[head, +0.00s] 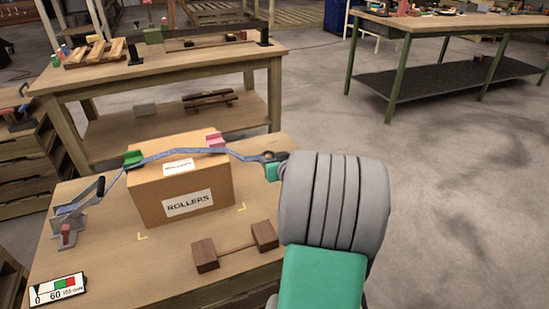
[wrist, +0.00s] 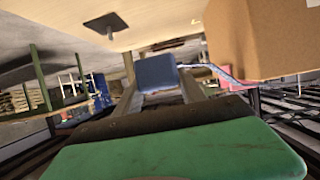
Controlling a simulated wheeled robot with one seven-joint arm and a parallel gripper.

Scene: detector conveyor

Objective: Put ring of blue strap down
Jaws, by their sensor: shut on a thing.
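My gripper (head: 274,158) is at the right of the box, beside its top edge, mostly hidden behind my grey wrist. In the wrist view its fingers (wrist: 158,88) are shut on a blue piece (wrist: 156,71), the ring end of the blue strap. The blue strap (head: 190,151) runs from the lever device (head: 76,218) at the left, over the top of the cardboard box (head: 185,187) labelled ROLLERS, to my gripper. The strap (wrist: 210,72) also shows beside the box (wrist: 262,38) in the wrist view. The ring's own shape is hard to make out.
A green corner piece (head: 133,159) and a pink one (head: 215,139) sit on the box's top edges. A dark wooden piece with two blocks (head: 235,248) lies on the table (head: 112,262) in front. A gauge card (head: 58,290) shows at lower left. Another bench (head: 75,88) stands behind.

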